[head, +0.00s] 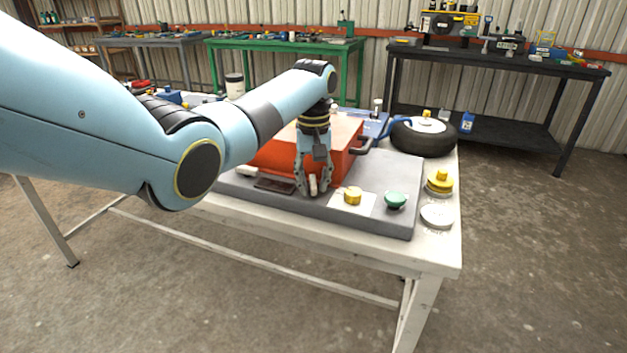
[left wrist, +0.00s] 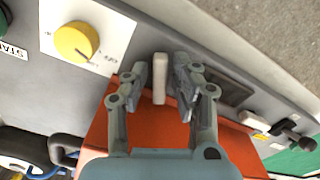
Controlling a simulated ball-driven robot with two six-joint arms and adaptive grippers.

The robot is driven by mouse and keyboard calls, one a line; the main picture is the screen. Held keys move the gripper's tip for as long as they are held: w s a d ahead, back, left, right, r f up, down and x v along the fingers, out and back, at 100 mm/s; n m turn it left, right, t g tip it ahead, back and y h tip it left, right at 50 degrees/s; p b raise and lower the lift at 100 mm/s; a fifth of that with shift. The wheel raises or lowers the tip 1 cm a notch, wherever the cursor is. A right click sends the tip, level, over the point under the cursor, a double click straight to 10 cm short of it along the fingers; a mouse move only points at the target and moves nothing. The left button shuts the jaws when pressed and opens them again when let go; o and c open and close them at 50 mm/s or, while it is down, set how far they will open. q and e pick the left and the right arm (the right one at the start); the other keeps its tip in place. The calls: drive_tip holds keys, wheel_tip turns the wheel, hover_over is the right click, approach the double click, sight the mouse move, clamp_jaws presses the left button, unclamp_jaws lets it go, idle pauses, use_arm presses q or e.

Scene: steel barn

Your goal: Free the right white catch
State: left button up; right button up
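The orange-red box (head: 275,154) stands on a grey board (head: 385,222) on the white table. The right white catch (left wrist: 160,78) is a small upright bar at the box's front edge; in the head view it shows between my fingers (head: 313,186). My left gripper (head: 312,192) points down over it. In the left wrist view my left gripper (left wrist: 162,90) has one finger on each side of the catch, with narrow gaps visible, so it looks open around it. The left white catch (head: 246,170) also shows in the left wrist view (left wrist: 253,120). My right gripper is not in view.
A yellow knob (head: 352,195) on a white plate and a green knob (head: 395,200) sit right of my gripper. A dark flat panel (head: 275,184) lies between the catches. A black tyre-like ring (head: 424,138) and a yellow-topped item (head: 440,182) stand at the right.

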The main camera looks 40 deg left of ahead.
use_arm(q)
clamp_jaws()
drive_tip(key=shift+d+r+n+p, duration=0.1)
drive_tip(key=shift+r+n+p, duration=0.1)
drive_tip(key=shift+n+p, duration=0.85)
drive_tip(key=shift+w+n+p, duration=0.15)
drive_tip(key=shift+n+p, duration=0.8)
drive_tip(key=shift+n, duration=0.3)
drive_tip(key=n+p, duration=0.1)
drive_tip(key=n, duration=0.2)
drive_tip(key=shift+w+d+f, duration=0.1)
drive_tip(key=shift+w, duration=0.1)
drive_tip(key=n, duration=0.2)
drive_tip(key=n+p, duration=0.1)
drive_tip(key=n, duration=0.1)
drive_tip(key=shift+w+n, duration=0.2)
drive_tip(key=shift+n, duration=0.1)
